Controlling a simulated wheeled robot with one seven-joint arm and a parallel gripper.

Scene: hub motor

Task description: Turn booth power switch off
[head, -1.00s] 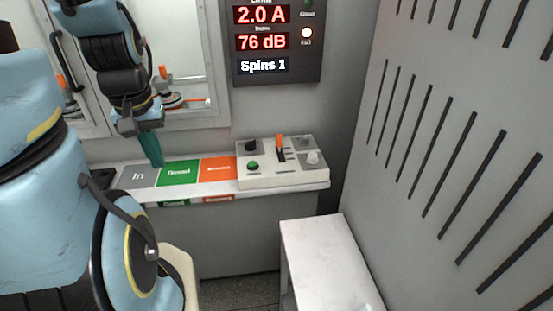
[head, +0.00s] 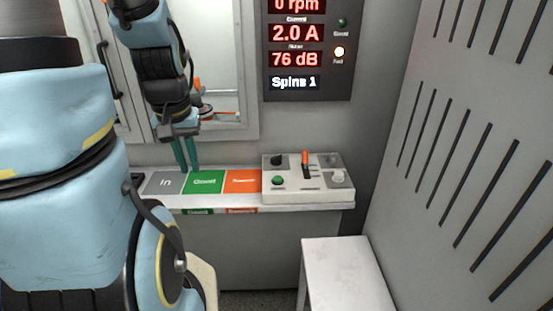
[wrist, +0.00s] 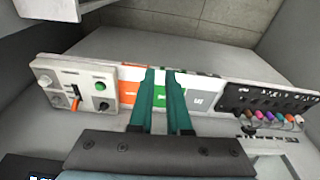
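A pale control box (head: 308,188) sits at the right end of the shelf. It carries an orange lever (head: 305,164), a black knob (head: 278,160), a green button (head: 278,181) and a whitish knob (head: 338,177). Its labels are too small to read, so I cannot tell which control is the power switch. The orange lever also shows in the wrist view (wrist: 75,104). My gripper (head: 186,166) points down over the In and green pads, left of the box. Its two teal fingers are apart, with nothing between them, as the wrist view shows (wrist: 160,72).
A dark display (head: 308,50) reads 0 rpm, 2.0 A, 76 dB, Spins 1, with its lower lamp lit. Grey, green and orange pads (head: 242,181) lie along the shelf. A white stand (head: 340,265) is in front, beside the slotted wall. A rack with coloured plugs (wrist: 270,105) shows in the wrist view.

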